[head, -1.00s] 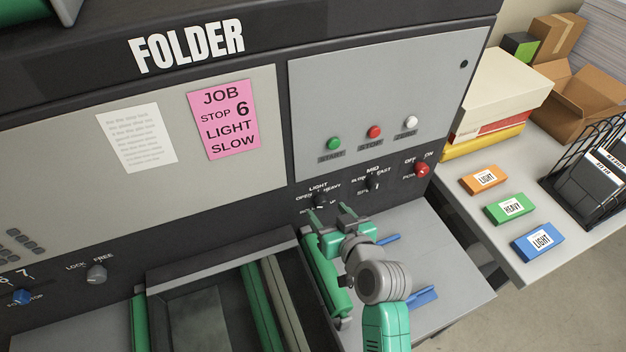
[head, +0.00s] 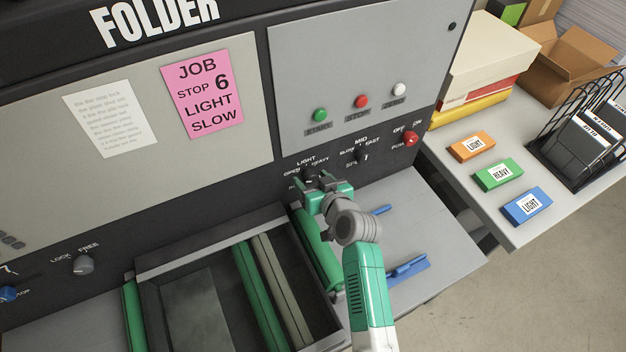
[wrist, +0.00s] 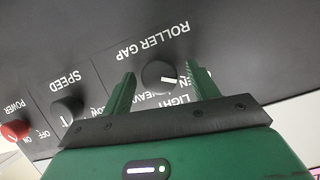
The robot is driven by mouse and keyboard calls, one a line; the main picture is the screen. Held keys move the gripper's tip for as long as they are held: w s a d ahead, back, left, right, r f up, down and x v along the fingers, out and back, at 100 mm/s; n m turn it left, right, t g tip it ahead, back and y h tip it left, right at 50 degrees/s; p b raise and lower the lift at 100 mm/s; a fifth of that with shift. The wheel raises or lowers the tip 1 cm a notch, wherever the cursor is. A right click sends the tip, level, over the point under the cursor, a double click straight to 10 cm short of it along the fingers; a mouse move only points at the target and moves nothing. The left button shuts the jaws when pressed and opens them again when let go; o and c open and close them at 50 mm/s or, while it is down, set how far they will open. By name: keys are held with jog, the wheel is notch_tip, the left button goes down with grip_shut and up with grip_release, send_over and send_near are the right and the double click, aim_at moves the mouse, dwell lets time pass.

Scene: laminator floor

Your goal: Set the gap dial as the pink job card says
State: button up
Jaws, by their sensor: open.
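The pink job card (head: 203,95) on the folder panel reads JOB, STOP 6, LIGHT, SLOW. The dark roller gap dial (wrist: 159,74) shows in the wrist view, upside down, with its white mark pointing right and slightly down, seemingly toward the OPEN side. Its LIGHT, HEAVY and OPEN labels are partly covered by my gripper. In the head view the dial is mostly hidden by my gripper (head: 311,178). My gripper (wrist: 161,73) is open, with one finger on each side of the dial and gaps visible; I cannot tell whether the tips touch the panel.
The speed knob (wrist: 67,110) and red power knob (wrist: 15,130) sit beside the dial. Green, red and white buttons are above. A grey lock knob (head: 83,265) is far left. Blue parts (head: 408,268) lie on the grey shelf below. Labelled boxes (head: 498,174) stand on the right table.

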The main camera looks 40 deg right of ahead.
jog(key=shift+c, duration=0.5)
jog(key=c, duration=0.9)
jog(key=shift+f+m+y+b, duration=0.2)
jog(key=shift+m+y+b, duration=0.4)
jog(key=shift+b, duration=0.45)
jog(key=m+t+y+b, duration=0.1)
jog(key=m+b, duration=0.1)
jog(key=shift+d+m, duration=0.15)
jog(key=shift+m, duration=0.15)
jog(key=m+t+y+b, duration=0.1)
jog(key=m+b, duration=0.2)
jog(key=shift+y, duration=0.3)
jog(key=shift+d+m+t+y+b, duration=0.1)
jog(key=shift+m+t+y+b, duration=0.25)
jog(key=shift+m+t, duration=0.2)
jog(key=shift+m, duration=0.25)
